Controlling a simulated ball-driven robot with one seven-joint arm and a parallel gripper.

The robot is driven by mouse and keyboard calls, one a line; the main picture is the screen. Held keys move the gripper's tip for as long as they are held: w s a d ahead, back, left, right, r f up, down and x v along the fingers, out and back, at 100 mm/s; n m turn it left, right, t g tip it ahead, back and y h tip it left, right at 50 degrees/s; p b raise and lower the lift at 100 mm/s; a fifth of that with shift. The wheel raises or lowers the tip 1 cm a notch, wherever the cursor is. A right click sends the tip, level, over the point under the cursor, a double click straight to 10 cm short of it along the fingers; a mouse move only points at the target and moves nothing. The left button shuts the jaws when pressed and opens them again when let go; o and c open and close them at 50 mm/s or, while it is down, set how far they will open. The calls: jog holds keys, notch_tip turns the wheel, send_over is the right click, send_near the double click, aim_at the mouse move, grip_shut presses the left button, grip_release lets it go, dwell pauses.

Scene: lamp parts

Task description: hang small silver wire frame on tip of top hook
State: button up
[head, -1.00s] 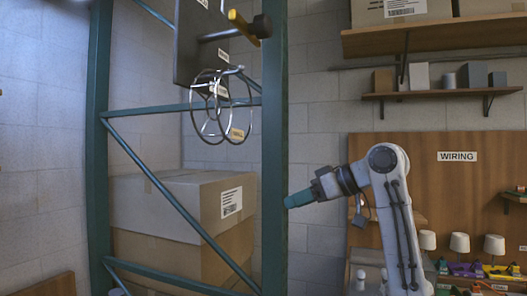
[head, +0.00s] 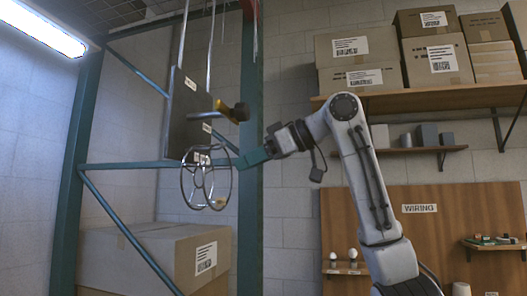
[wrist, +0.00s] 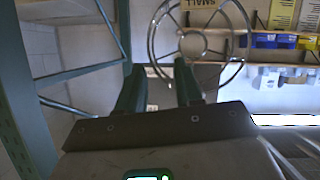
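A silver wire frame (head: 183,180) of joined rings hangs at the lower end of a dark hanging board (head: 187,105). A yellow tag hangs at its bottom. My gripper (head: 238,158) is just right of the wire frame, below the bar tip. In the wrist view my gripper (wrist: 158,85) has its green fingers apart. The ring (wrist: 152,42) with a yellow "SMALL" tag shows beyond them; whether its rim lies between them is unclear.
Green rack posts (head: 248,220) and braces surround the board, close to my gripper. A large cardboard box (head: 150,255) stands below. Shelves (head: 420,97) with boxes and a wooden "WIRING" panel (head: 450,220) are on the right.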

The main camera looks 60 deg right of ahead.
jog(key=p, duration=0.1)
send_over(226, 197)
notch_tip(226, 197, down, 2)
jog(key=shift+f, duration=0.25)
jog(key=shift+c, duration=0.2)
grip_shut()
dwell(0.5)
jog(key=shift+o, duration=0.6)
grip_release()
jog(key=b+v, duration=0.2)
jog(key=v, duration=0.8)
jog(key=shift+s+r, duration=0.15)
jog(key=shift+s, duration=0.15)
